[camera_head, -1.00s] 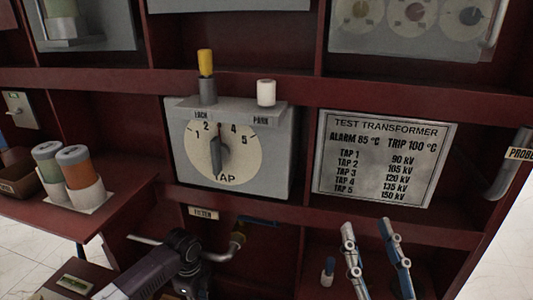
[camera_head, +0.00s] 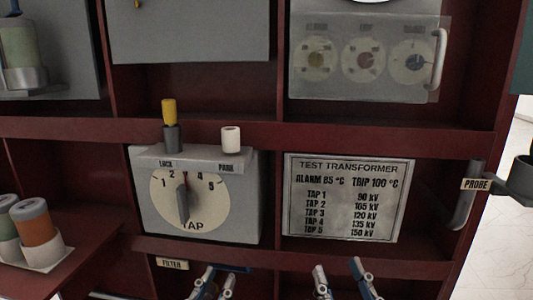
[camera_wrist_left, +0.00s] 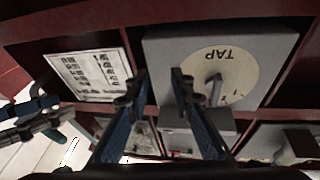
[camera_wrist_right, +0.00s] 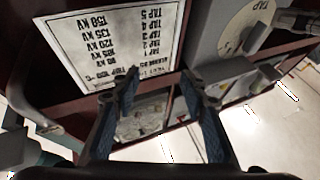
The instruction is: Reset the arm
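My left gripper (camera_head: 214,282) is low in the head view, below the tap box, empty, its fingers apart. In the left wrist view its open fingers (camera_wrist_left: 155,90) stand in front of the tap box (camera_wrist_left: 158,60). My right gripper (camera_head: 342,276) is below the test transformer plate (camera_head: 346,198), empty. Its fingers (camera_wrist_right: 160,92) are apart in the right wrist view. The tap box (camera_head: 247,205) has a dial with an upright grey handle (camera_head: 183,205). A yellow-topped pin (camera_head: 169,120) stands at LOCK; a white cylinder (camera_head: 231,138) stands at PARK.
A red shelf frame (camera_head: 300,131) surrounds everything. Orange and green-sided jars (camera_head: 36,224) stand at left. A clear-covered gauge panel (camera_head: 365,62) is above right. A PROBE holder (camera_head: 466,200) is at right, with a dark object (camera_head: 522,175) beside it. A FILTER label (camera_head: 172,264) is below the box.

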